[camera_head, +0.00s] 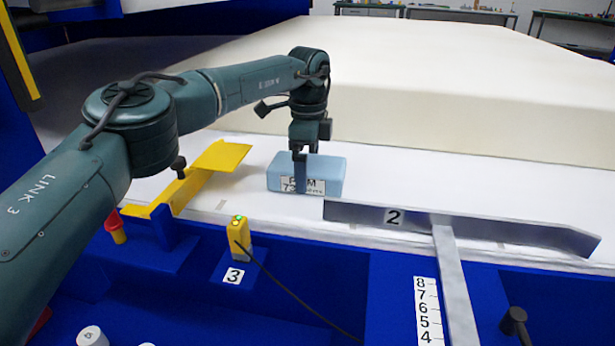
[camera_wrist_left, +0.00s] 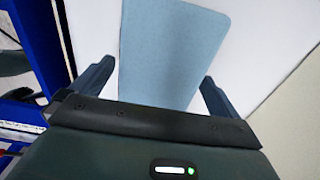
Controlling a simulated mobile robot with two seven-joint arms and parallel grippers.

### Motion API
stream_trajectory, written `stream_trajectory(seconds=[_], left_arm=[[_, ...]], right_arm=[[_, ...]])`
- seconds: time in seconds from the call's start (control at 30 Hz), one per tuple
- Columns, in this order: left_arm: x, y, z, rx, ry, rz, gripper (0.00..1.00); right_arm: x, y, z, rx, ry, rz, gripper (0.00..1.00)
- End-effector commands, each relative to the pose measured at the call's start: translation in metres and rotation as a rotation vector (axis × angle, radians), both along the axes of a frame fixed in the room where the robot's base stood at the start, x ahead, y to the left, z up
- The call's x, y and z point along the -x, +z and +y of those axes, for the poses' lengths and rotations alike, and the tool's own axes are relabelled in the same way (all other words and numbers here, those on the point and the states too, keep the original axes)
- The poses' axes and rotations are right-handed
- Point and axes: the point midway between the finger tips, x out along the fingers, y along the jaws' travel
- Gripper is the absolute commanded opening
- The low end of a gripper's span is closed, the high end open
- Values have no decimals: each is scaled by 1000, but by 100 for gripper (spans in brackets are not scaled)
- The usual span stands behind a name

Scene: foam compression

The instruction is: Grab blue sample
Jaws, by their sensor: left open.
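The blue sample (camera_head: 325,172) is a light blue foam block with a printed label on its front face. It lies on the white surface near the middle of the head view. My left gripper (camera_head: 301,186) comes down over it from above, and one finger shows in front of its near face. In the left wrist view the blue sample (camera_wrist_left: 172,50) lies between the two spread fingers of my left gripper (camera_wrist_left: 158,85), with a gap on each side. The far finger is hidden in the head view. My right gripper is in neither view.
A large cream foam block (camera_head: 430,80) stands behind. A grey metal pusher bar (camera_head: 480,223), marked 2, is right of the sample. A yellow bracket (camera_head: 190,183) is to the left. A yellow sensor (camera_head: 238,236) with a cable stands in front on the blue frame (camera_head: 310,270).

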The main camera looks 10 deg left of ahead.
Motion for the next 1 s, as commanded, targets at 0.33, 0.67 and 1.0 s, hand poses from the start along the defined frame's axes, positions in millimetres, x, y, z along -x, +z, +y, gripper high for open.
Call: stream_trajectory(seconds=[0.33, 0.67, 1.0], left_arm=[[0, -12, 1, 0, 1, 0, 98], [0, -12, 1, 0, 1, 0, 71], [0, -11, 1, 0, 0, -1, 56]], right_arm=[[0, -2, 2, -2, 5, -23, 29], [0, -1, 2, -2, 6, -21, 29], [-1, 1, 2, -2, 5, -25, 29]])
